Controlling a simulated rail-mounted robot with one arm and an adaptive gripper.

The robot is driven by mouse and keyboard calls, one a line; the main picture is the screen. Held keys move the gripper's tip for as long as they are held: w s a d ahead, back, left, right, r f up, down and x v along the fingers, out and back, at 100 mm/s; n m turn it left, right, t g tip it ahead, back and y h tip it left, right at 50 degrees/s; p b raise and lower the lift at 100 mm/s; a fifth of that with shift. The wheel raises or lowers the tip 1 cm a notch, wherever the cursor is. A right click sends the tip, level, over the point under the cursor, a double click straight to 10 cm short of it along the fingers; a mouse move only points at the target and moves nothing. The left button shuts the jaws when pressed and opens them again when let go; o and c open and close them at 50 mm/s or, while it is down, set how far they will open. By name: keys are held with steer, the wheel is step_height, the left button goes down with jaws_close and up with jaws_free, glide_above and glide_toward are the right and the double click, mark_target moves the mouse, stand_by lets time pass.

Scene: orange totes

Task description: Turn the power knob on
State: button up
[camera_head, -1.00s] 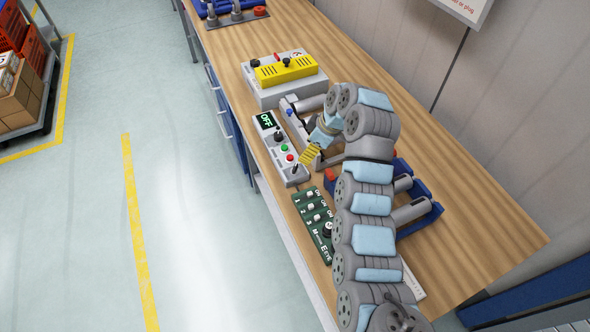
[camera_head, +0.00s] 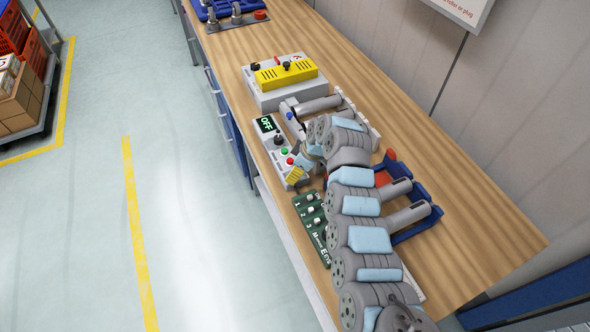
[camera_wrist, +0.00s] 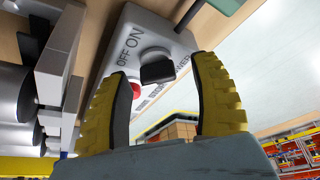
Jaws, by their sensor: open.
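The control box (camera_head: 270,150) is light grey, with a dark display reading OFF in green, a black knob, a green button and a red button. In the wrist view, the near end of the box (camera_wrist: 180,38) shows a black power knob (camera_wrist: 157,68) beside the printed words OFF and ON. My gripper (camera_head: 294,177) is over this near end and hides that knob in the head view. In the wrist view my gripper (camera_wrist: 160,72) is open, its yellow fingers on either side of the knob.
A green switch panel (camera_head: 312,213) lies just nearer on the wooden bench (camera_head: 458,228). A grey box with a yellow top (camera_head: 286,72) stands beyond the control box. Grey cylindrical parts and a blue holder (camera_head: 428,215) are at the right.

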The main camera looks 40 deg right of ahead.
steer(key=shift+w+f, duration=0.1)
steer(key=shift+f, duration=0.05)
jaws_close()
steer(key=shift+m+p, duration=0.3)
steer(key=shift+m, duration=0.1)
steer(key=m+h+p, duration=0.2)
steer(key=m, duration=0.2)
steer(key=shift+a, duration=0.1)
steer(key=m+h+p, duration=0.1)
steer(key=m+h, duration=0.1)
steer(key=m, duration=0.2)
steer(key=shift+m, duration=0.4)
steer(key=m+h, duration=0.1)
steer(key=m, duration=0.2)
steer(key=shift+m, duration=0.3)
steer(key=m+g+h+b, duration=0.1)
steer(key=m+g, duration=0.1)
steer(key=m, duration=0.2)
steer(key=shift+f+m+b, duration=0.1)
steer(key=shift+m+b, duration=0.2)
steer(key=shift+b, duration=0.1)
